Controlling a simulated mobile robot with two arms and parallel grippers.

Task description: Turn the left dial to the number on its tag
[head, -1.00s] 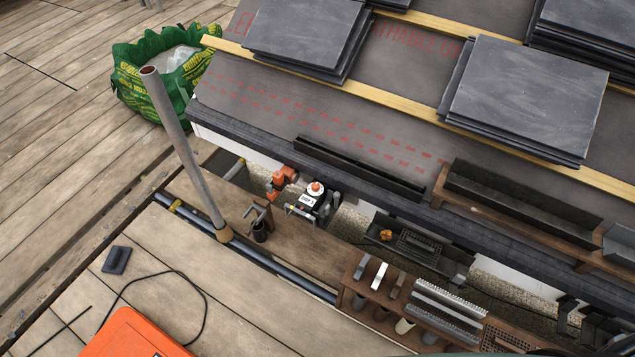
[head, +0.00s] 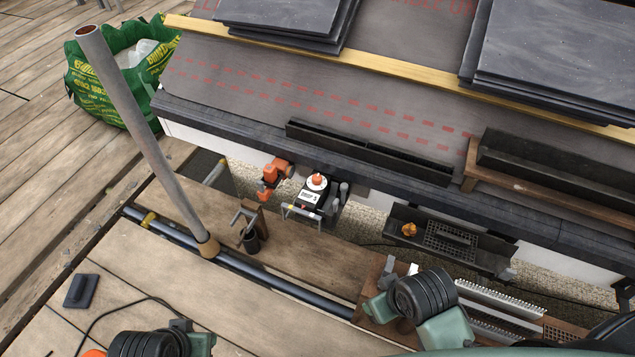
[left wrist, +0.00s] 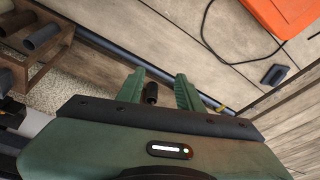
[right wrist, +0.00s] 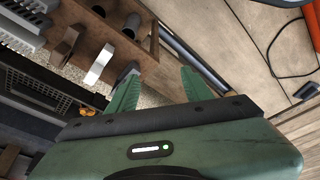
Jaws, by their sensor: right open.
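A small black box (head: 309,198) with a white label sits on the plank ledge below the roof edge in the head view. On its top is a white round dial (head: 316,184) with an orange knob. The label's print is too small to read surely. I cannot make out a second dial. My left gripper (left wrist: 160,73) is open and empty in the left wrist view, with a dark cup seen beyond its fingers. My right gripper (right wrist: 161,71) is open and empty in the right wrist view. In the head view both arms are low in the picture, apart from the box.
An orange tool (head: 274,173) lies left of the box. A grey upright pipe (head: 150,140) and a dark cup holder (head: 251,240) stand further left. A wooden rack (right wrist: 90,22) is near my right arm. A black tray (head: 450,243) is right of the box.

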